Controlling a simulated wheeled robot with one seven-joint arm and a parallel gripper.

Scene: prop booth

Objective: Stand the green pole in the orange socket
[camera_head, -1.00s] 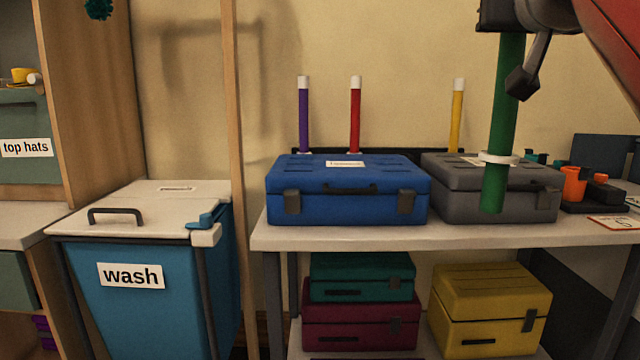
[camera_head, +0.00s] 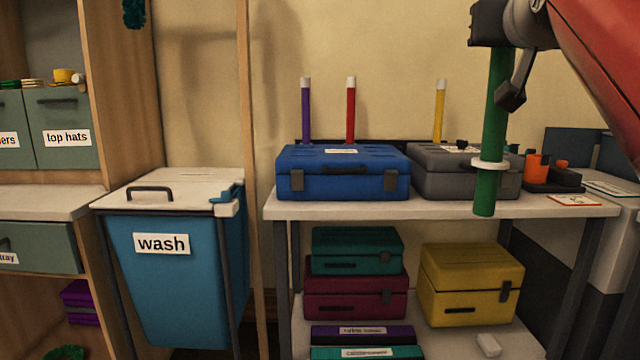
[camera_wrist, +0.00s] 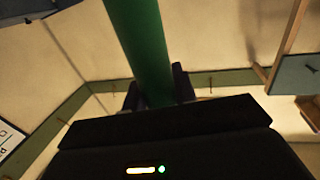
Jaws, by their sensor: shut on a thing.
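My gripper (camera_head: 490,40) is shut on the green pole (camera_head: 497,110) near its upper end. The pole hangs almost upright, with a white ring around its lower part. Its lower end overlaps the grey case and the table's front edge in the head view, apparently in front of them. In the wrist view the green pole (camera_wrist: 143,50) runs up from between the dark fingers. A small orange upright piece (camera_head: 537,167) stands on a dark base at the table's right.
A blue case (camera_head: 343,183) and a grey case (camera_head: 430,182) stand on the white table (camera_head: 400,208). Purple (camera_head: 306,115), red (camera_head: 351,112) and yellow (camera_head: 439,112) poles stand behind them. A blue wash bin (camera_head: 172,290) is at left. Cases fill the lower shelf.

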